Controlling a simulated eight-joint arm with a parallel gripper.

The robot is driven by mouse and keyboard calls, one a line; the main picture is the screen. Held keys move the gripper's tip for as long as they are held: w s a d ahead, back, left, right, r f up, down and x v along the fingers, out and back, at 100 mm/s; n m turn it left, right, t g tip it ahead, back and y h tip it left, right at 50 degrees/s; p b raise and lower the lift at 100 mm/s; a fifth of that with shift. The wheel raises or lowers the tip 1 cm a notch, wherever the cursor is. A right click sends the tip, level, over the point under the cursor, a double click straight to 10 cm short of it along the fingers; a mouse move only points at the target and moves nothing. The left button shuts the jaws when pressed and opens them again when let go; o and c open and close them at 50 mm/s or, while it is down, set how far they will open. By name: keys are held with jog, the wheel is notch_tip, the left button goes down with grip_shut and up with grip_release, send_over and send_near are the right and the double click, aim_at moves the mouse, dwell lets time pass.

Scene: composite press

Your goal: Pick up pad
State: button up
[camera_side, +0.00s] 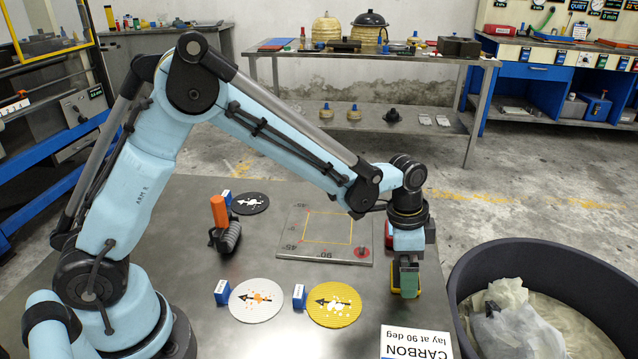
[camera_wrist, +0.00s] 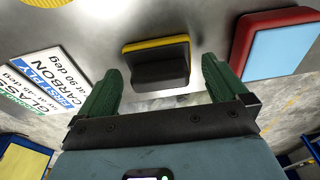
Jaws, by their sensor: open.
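A black pad with a yellow edge (camera_wrist: 158,68) lies on the grey table in the wrist view. My gripper (camera_wrist: 161,72) is open, with one green finger on each side of the pad. The left finger is very close to the pad's side; a small gap shows at the right finger. I cannot tell whether the left finger touches it. In the side view my gripper (camera_side: 406,288) points down near the table's right part, and its fingers hide most of the pad, leaving only some yellow in sight.
A red block with a light blue face (camera_wrist: 284,45) lies close to the right finger. A plate with a yellow outline (camera_side: 328,232), a yellow disc (camera_side: 334,318), a white disc (camera_side: 256,312) and an orange-handled roller (camera_side: 222,226) are on the table. A dark bin (camera_side: 470,275) stands at right.

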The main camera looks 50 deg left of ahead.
jog(key=shift+f, duration=0.5)
jog(key=c, duration=1)
jog(key=shift+r, duration=0.1)
jog(key=shift+r, duration=0.55)
notch_tip(320, 180, up, 3)
jog(key=shift+f, duration=0.15)
jog(key=s+d+r, duration=0.2)
jog(key=s, duration=0.1)
jog(key=s+d+r, duration=0.2)
jog(key=d, duration=0.1)
jog(key=s+d+r, duration=0.3)
jog(key=shift+s, duration=0.3)
